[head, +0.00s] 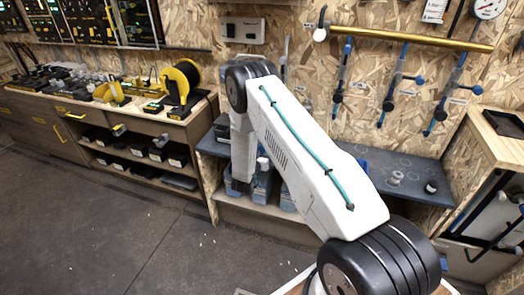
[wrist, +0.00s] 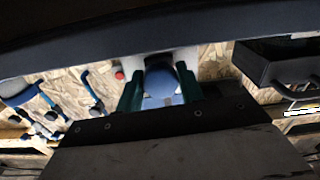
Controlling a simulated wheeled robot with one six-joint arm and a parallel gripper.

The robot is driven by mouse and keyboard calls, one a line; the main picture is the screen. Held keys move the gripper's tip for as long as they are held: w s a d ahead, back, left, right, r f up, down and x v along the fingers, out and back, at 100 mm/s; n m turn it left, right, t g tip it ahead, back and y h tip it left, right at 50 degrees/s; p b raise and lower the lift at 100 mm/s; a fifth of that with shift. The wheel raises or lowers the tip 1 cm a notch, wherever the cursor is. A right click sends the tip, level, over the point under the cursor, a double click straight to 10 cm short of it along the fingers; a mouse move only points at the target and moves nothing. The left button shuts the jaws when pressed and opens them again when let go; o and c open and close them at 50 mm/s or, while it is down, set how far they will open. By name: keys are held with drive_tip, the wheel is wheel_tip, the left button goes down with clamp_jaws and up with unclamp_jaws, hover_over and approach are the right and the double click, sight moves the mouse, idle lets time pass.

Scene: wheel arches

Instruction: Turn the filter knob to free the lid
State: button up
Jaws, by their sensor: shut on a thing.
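In the wrist view, the two dark green fingers of my gripper (wrist: 160,84) stand on either side of a rounded blue knob (wrist: 162,77) and are shut on it. The knob sits in front of a pale housing (wrist: 150,62), with a small red round part (wrist: 119,75) to the left of the fingers. My gripper's dark body covers the lower part of the knob. I cannot make out the lid or how far the knob is turned. In the head view, my white arm hides the knob, and I cannot make out the fingertips there.
In the head view, a dark shelf (head: 408,172) with small parts runs along the chipboard wall. Bins (head: 262,187) stand below my arm. Blue-handled tools (head: 392,95) hang under a brass bar (head: 410,38). A workbench (head: 80,95) stands left.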

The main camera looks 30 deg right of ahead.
drive_tip(key=n, duration=1.3)
drive_tip(key=shift+n, duration=2.1)
drive_tip(key=o, duration=1)
drive_tip(key=shift+s, duration=0.1)
drive_tip(key=v, duration=0.7)
drive_tip(key=shift+s+a, duration=0.2)
drive_tip(key=shift+a, duration=0.15)
